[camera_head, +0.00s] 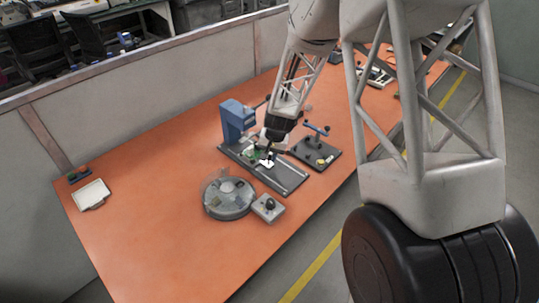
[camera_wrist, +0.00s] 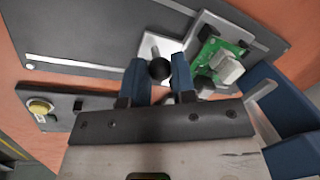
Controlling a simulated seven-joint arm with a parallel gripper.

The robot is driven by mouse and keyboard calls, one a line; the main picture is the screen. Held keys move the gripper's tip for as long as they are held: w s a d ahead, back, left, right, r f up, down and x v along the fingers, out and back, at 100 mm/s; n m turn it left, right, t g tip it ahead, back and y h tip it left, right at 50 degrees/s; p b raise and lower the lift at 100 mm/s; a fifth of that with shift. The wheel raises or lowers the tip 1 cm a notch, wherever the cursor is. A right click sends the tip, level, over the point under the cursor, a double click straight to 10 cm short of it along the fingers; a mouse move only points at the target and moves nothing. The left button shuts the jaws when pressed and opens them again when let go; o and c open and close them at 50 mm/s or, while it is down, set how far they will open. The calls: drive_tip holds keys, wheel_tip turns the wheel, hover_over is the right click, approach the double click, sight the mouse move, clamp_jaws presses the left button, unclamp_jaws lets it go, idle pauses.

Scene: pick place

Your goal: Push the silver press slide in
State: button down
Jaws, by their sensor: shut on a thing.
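The silver press slide (camera_head: 268,163) sits on the dark press base (camera_head: 286,179), in front of the blue press (camera_head: 237,118). In the wrist view the silver slide (camera_wrist: 152,44) is a bright plate with a round black knob (camera_wrist: 160,69) standing up from it. A green circuit board (camera_wrist: 211,51) with a pale block on it lies in a grey holder beside the slide. My gripper (camera_wrist: 159,73) has its two blue fingers on either side of the black knob and is shut on it. In the head view my gripper (camera_head: 269,149) hides part of the slide and board.
A dark fixture (camera_head: 307,155) with a blue handle and a yellow button stands right of the press. A round grey tray (camera_head: 229,210) and a small grey box with a black knob (camera_head: 268,208) stand in front. A white tray (camera_head: 92,195) lies far left; orange table between is clear.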

drive_tip(key=shift+w+a, duration=1.45)
drive_tip(key=c, duration=0.9)
unclamp_jaws()
drive_tip(key=shift+c, duration=0.2)
drive_tip(key=shift+r, duration=0.1)
wheel_tip(320, 180, up, 8)
drive_tip(key=d, duration=0.1)
drive_tip(key=shift+s+d+f, duration=0.15)
drive_tip(key=shift+d+f, duration=0.05)
drive_tip(key=shift+f, duration=0.05)
